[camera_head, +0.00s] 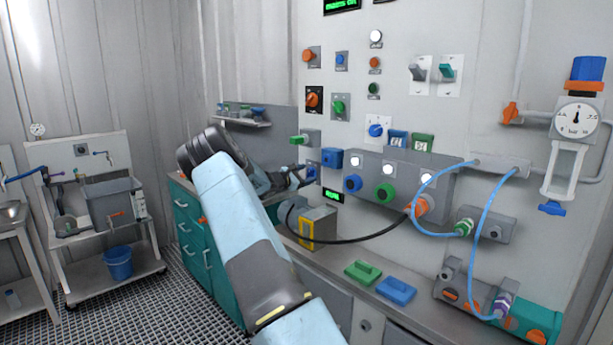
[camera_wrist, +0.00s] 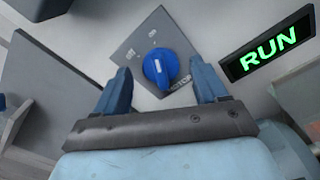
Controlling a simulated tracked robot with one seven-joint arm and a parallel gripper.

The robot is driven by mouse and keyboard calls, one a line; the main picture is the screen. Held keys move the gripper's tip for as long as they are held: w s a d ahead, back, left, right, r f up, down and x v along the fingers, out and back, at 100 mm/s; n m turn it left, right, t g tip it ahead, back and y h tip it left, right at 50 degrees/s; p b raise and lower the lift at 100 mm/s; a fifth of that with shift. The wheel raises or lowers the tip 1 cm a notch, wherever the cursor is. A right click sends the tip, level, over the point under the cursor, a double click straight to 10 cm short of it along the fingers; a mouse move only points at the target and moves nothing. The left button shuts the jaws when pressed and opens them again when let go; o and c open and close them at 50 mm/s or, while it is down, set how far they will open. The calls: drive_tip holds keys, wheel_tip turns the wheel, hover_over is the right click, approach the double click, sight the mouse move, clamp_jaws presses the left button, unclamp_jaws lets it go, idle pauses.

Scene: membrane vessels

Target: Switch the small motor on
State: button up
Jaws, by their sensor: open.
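A blue rotary knob (camera_wrist: 161,72) sits on a grey switch plate (camera_wrist: 150,40) in the wrist view. The plate has small labels along its upper edges and one at lower right, too small to read surely. My gripper (camera_wrist: 160,84) is open, with one blue finger on each side of the knob; I cannot tell whether they touch it. A small display (camera_wrist: 268,46) to the right is lit green and reads RUN; it also shows in the head view (camera_head: 333,196). In the head view a grey motor-like unit with a yellow-framed box (camera_head: 318,225) stands on the bench below.
Many other switches and knobs cover the panel. A grey box (camera_head: 400,178) with blue and green knobs is to the right, with blue hoses and a black cable. Green (camera_head: 363,271) and blue (camera_head: 397,291) blocks lie on the bench (camera_head: 345,268).

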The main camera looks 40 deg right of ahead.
drive_tip(key=a, duration=1.3)
drive_tip(key=shift+s+a, duration=0.15)
drive_tip(key=shift+s, duration=0.3)
drive_tip(key=shift+s, duration=0.1)
drive_tip(key=s+a+r+m+g+y, duration=0.1)
drive_tip(key=s+a+r+m+y, duration=0.3)
drive_tip(key=s, duration=0.5)
drive_tip(key=s+a+r+m+g+y, duration=0.1)
drive_tip(key=s+a+r+m+y, duration=0.1)
drive_tip(key=s+a+m+y, duration=0.35)
drive_tip(key=s+a+r+m+t+y, duration=0.1)
drive_tip(key=s+a+r+t+y, duration=0.1)
drive_tip(key=s+a, duration=0.7)
drive_tip(key=s+a+r+m+t+y, duration=0.1)
drive_tip(key=s+a+r+t+y, duration=0.1)
drive_tip(key=s+a, duration=0.8)
drive_tip(key=s+a+r+m+t+y, duration=0.1)
drive_tip(key=s+a+y, duration=0.3)
drive_tip(key=s+a, duration=0.6)
drive_tip(key=s+r+t, duration=0.1)
drive_tip(key=s, duration=0.2)
drive_tip(key=shift+s+a, duration=0.15)
